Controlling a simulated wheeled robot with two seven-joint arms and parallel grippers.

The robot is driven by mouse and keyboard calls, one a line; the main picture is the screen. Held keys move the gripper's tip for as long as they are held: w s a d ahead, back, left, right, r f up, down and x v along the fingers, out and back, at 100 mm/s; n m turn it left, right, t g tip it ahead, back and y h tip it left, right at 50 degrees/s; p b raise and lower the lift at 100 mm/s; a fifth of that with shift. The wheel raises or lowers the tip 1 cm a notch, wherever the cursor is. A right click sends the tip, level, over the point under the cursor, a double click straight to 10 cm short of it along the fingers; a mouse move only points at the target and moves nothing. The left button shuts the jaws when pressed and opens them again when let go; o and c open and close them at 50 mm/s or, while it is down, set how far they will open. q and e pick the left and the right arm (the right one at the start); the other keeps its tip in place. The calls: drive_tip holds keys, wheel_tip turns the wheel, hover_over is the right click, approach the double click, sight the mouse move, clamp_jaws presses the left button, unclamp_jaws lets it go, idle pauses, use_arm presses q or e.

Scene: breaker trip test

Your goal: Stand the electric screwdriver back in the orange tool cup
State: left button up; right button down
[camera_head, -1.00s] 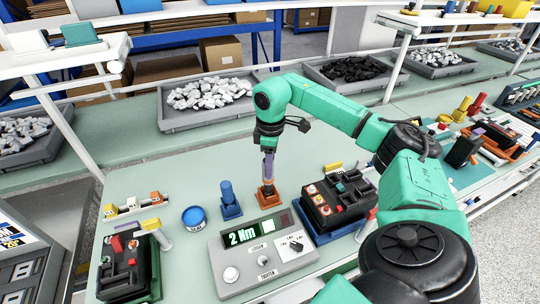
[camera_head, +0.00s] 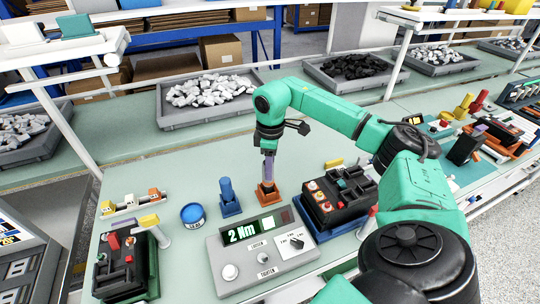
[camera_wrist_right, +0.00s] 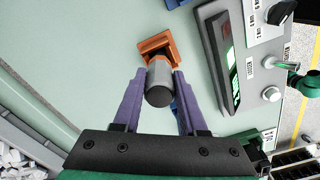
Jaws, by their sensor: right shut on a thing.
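The electric screwdriver shows in the right wrist view as a grey cylinder with a dark end cap (camera_wrist_right: 159,88). My right gripper (camera_head: 268,176) is shut on it, with one purple finger on each side in the wrist view (camera_wrist_right: 158,92). The orange tool cup (camera_head: 267,194) stands on the bench directly below the gripper; it also shows in the wrist view (camera_wrist_right: 156,43). The screwdriver's far end points into the cup's dark opening. How deep it sits is hidden by its own body. My left gripper is not in view.
A blue tool in a blue holder (camera_head: 229,198) stands just left of the cup. A torque controller (camera_head: 262,250) reading 2 Nm lies in front. A black device (camera_head: 338,197) stands to the right, and a blue can (camera_head: 193,216) to the left.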

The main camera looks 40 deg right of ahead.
drive_tip(key=shift+f+b, duration=0.35)
drive_tip(key=shift+f, duration=0.2)
drive_tip(key=shift+c, duration=1.9)
unclamp_jaws()
drive_tip(key=shift+r, duration=0.1)
wheel_tip(320, 180, up, 9)
drive_tip(key=shift+f+b, duration=0.15)
drive_tip(key=shift+b, duration=0.4)
wheel_tip(320, 180, up, 6)
drive_tip(key=p, duration=0.2)
drive_tip(key=shift+s+p, duration=0.15)
drive_tip(key=shift+p, duration=0.2)
